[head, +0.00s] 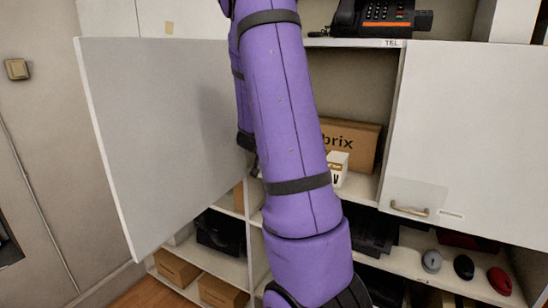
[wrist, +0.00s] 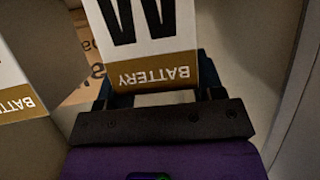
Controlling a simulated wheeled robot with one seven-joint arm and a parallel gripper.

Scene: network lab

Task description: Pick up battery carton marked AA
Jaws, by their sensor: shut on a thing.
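In the wrist view, a white battery carton (wrist: 150,40) with a gold band reading BATTERY upside down is between the fingers of my gripper (wrist: 157,88). My gripper is shut on it. Its large black letters are cut off by the top edge of the picture, so I cannot read them fully. A second white carton with a gold BATTERY band (wrist: 15,100) stands apart at the left. In the head view, a white carton (head: 338,166) with a black mark shows partly behind my purple arm. I cannot tell which of the two it is. My gripper is hidden there.
A brown box (head: 352,138) ending in "brix" stands in the open cupboard compartment. A grey door (head: 160,130) stands open at the left; a white door (head: 470,140) is at the right. A telephone (head: 380,17) is above. Computer mice (head: 464,266) and cardboard boxes (head: 177,267) sit below.

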